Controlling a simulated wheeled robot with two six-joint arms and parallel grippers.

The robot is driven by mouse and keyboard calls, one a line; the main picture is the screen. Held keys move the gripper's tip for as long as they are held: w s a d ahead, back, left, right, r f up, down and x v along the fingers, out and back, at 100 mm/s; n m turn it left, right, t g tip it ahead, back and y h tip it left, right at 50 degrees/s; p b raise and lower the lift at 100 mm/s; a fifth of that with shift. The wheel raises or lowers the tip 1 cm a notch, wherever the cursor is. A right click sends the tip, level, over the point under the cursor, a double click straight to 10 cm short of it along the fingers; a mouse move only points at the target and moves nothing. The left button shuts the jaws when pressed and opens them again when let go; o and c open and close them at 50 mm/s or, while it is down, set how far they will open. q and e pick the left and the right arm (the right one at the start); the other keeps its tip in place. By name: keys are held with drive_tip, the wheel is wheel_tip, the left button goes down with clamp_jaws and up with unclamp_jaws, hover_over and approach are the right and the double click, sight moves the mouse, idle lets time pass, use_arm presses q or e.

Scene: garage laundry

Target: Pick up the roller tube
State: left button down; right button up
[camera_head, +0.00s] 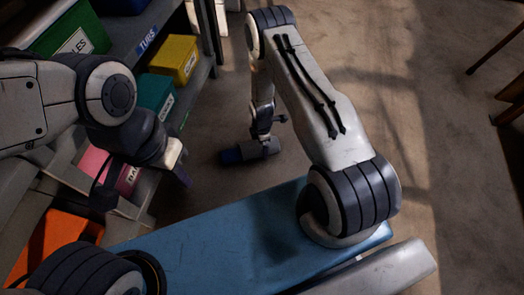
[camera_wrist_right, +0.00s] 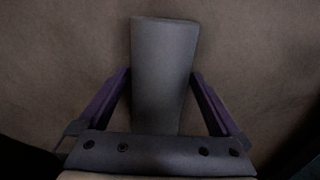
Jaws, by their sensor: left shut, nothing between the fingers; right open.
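The roller tube (camera_wrist_right: 165,60) is a plain grey cylinder above the brown floor in the right wrist view. My left gripper (camera_head: 182,174) is shut and empty, beside the shelf.
A grey shelf at the left holds a green bin (camera_head: 72,38), a yellow bin (camera_head: 176,58), a teal bin (camera_head: 155,92), a pink bin (camera_head: 118,172) and an orange bin (camera_head: 50,240). Brown floor (camera_head: 400,90) is open to the right.

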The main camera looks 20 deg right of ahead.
drive_tip(key=shift+f, duration=0.65)
drive_tip(key=shift+r, duration=0.15)
drive_tip(key=c, duration=1)
